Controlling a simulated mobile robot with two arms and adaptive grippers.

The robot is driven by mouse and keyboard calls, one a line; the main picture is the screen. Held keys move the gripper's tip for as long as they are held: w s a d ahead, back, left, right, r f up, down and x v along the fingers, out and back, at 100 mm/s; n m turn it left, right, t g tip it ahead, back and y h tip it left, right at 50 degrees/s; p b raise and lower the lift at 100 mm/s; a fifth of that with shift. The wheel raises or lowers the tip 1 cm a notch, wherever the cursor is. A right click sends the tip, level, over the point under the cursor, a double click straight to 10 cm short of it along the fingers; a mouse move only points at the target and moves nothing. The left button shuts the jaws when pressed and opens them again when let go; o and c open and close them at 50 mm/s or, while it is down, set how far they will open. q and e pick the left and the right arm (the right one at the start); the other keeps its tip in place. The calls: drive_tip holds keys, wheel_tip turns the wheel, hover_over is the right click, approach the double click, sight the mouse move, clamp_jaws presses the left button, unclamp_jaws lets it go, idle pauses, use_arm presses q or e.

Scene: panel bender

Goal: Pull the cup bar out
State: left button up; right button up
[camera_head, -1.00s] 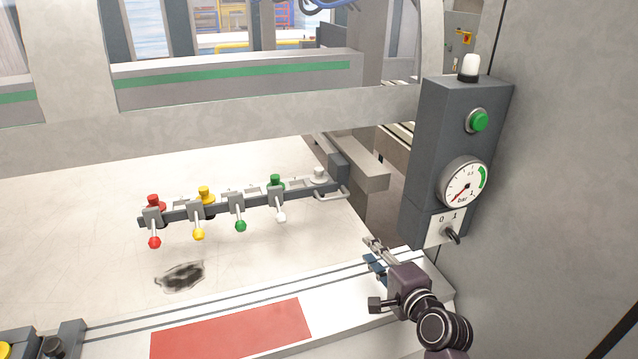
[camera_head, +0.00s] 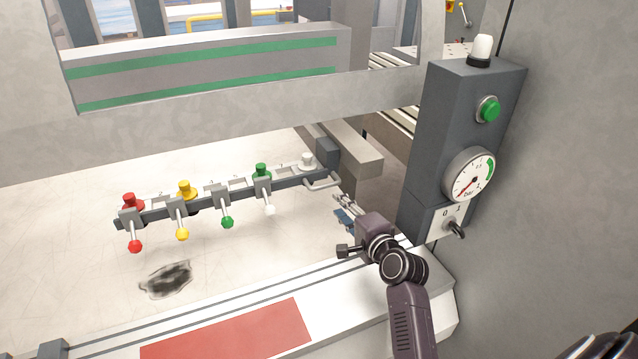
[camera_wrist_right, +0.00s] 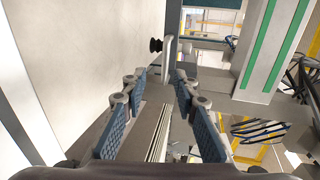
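The cup bar (camera_head: 204,204) is a dark bar lying over the pale sheet, with red, yellow, green and white knobs and levers along it. A grey loop handle (camera_head: 323,184) sticks out at its right end, by a dark block. My right gripper (camera_head: 341,205) is just in front of and slightly right of this handle, apart from it. In the right wrist view, its blue-padded fingers (camera_wrist_right: 158,82) are spread with nothing between them. A pale handle-like part (camera_wrist_right: 168,50) and a black cup (camera_wrist_right: 156,45) show beyond the fingertips. My left gripper is out of view.
A dark control box (camera_head: 462,150) with a green button, a gauge and a 0/1 switch (camera_head: 455,229) stands close right of my right arm. A machine beam (camera_head: 230,125) crosses above the bar. The front ledge (camera_head: 330,290) carries a red plate (camera_head: 228,332).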

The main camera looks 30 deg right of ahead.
sight(325, 186)
drive_tip(key=x, duration=0.3)
drive_tip(key=p+x, duration=0.1)
drive_tip(key=x, duration=0.3)
drive_tip(key=r+x, duration=0.1)
drive_tip(key=x, duration=0.3)
drive_tip(key=shift+w+r, duration=0.1)
drive_tip(key=shift+w, duration=0.1)
drive_tip(key=shift+c, duration=0.5)
clamp_jaws()
